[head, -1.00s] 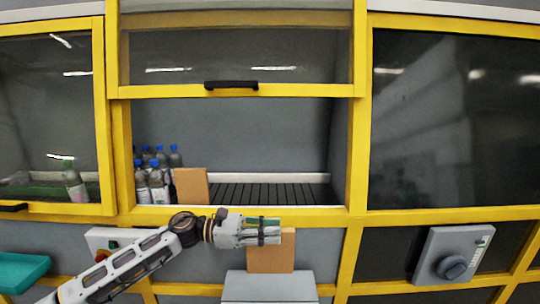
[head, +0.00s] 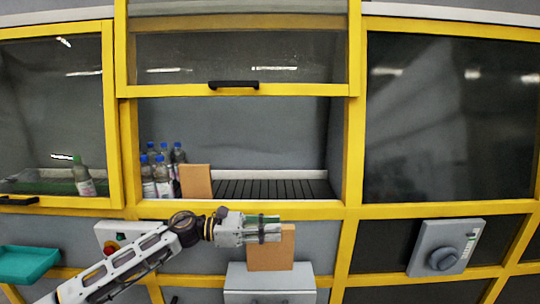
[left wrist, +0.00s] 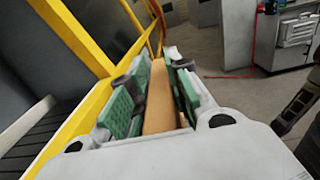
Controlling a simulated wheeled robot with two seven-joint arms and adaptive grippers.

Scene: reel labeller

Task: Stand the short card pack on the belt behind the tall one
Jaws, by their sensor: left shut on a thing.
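A brown card pack (head: 270,255) is held upright between the fingers of my left gripper (head: 268,229), in front of the machine and below the opening's sill; I take it for the short pack. In the left wrist view the green-padded fingers (left wrist: 150,95) close on both sides of this pack (left wrist: 165,100). Another brown card pack (head: 195,181), which I take for the tall one, stands upright at the left end of the dark slatted belt (head: 265,189), inside the opening. My right gripper is not in view.
Several blue-capped bottles (head: 160,172) stand left of the pack on the belt. The belt right of it is clear. A yellow frame (head: 240,211) edges the opening, with a raised glass door with black handle (head: 233,85) above. A grey box (head: 270,283) sits below.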

